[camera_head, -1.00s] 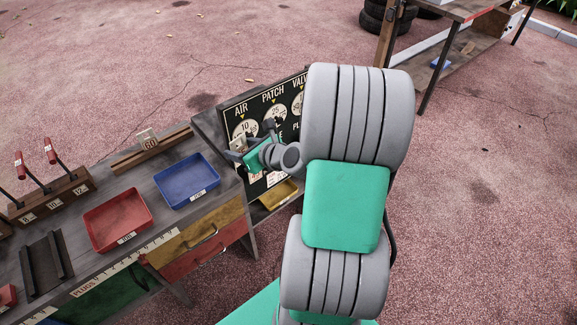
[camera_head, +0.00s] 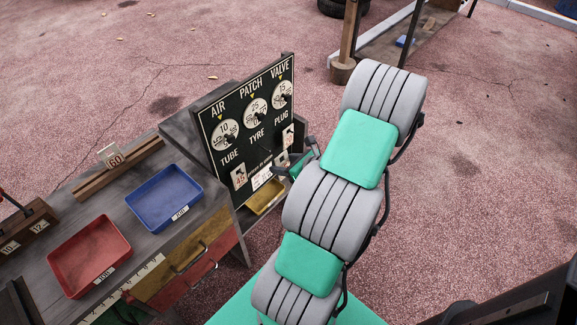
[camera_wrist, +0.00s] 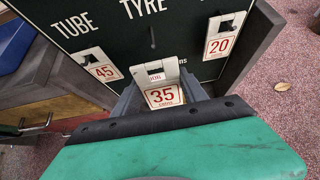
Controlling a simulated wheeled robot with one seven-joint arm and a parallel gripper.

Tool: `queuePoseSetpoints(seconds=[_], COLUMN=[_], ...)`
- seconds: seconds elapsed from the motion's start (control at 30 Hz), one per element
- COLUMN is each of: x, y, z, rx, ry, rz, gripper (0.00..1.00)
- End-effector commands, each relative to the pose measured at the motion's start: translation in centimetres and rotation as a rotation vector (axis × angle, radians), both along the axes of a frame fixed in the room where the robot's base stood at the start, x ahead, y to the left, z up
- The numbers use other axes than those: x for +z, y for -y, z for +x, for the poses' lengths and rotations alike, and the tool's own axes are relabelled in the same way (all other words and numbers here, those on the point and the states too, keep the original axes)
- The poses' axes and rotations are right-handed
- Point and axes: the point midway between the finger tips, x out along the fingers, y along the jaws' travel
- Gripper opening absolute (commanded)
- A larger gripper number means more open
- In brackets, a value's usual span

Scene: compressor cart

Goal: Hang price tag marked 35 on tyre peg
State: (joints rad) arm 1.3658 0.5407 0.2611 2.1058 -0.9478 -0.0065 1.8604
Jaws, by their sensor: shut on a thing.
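The price tag marked 35 (camera_wrist: 164,97) is white with red print. My gripper (camera_wrist: 160,98) is shut on it and holds it upright in front of the black price board (camera_wrist: 95,20). The bare tyre peg (camera_wrist: 152,38) sticks out under the word TYRE. In the wrist view the tag is below the peg, apart from it; its exact gap to the board cannot be told. In the head view my gripper (camera_head: 292,166) is at the board's lower right, and the 35 tag is hard to make out.
Tag 45 (camera_wrist: 99,67) hangs under TUBE and tag 20 (camera_wrist: 223,36) under PLUG, either side of the tyre peg. A yellow tray (camera_head: 266,197) lies below the board. Blue (camera_head: 164,197) and red (camera_head: 89,257) trays stand on the bench to the left.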

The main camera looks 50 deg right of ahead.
Motion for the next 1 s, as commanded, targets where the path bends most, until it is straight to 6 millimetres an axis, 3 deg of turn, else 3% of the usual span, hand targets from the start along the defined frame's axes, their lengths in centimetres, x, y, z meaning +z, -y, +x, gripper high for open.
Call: queuePoseSetpoints(seconds=[1.0], x=[-0.8], y=[-0.1], z=[6.8], rx=[-0.004], ry=[0.0], rz=[0.0], gripper=[0.13])
